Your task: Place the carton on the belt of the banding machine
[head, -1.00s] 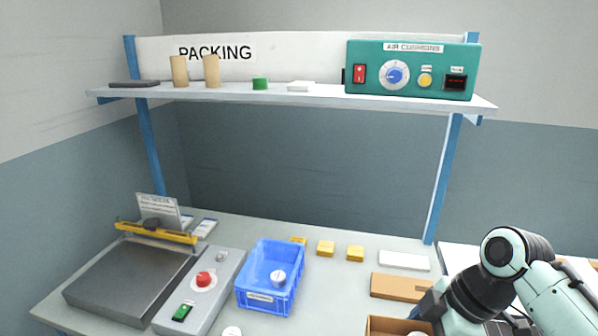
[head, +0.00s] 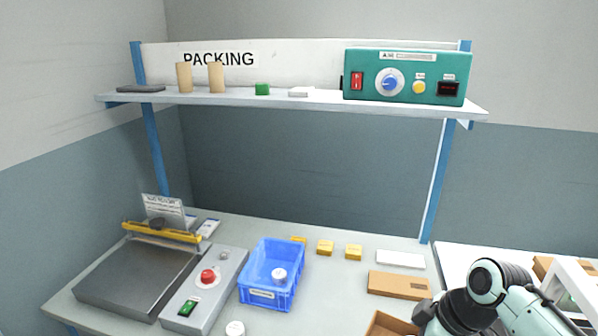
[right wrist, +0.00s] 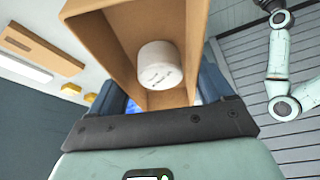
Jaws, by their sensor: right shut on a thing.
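The carton (head: 388,326) is an open brown box at the bottom edge of the head view, partly cut off. In the right wrist view the carton (right wrist: 115,38) is large and close, with a white round jar (right wrist: 160,65) inside. My right gripper (right wrist: 165,104) is shut on the carton, one blue finger at each side of its near end. In the head view the gripper (head: 422,314) is at the carton's right side. A white frame (head: 572,285) at the right edge may be part of the banding machine; its belt cannot be made out. My left gripper is out of view.
A blue bin (head: 271,272) holding a white jar stands mid-bench. A grey machine (head: 140,278) with a yellow bar is at left. A flat brown box (head: 400,285), a white slab (head: 400,259) and small yellow boxes (head: 325,247) lie on the bench. A shelf (head: 300,100) hangs above.

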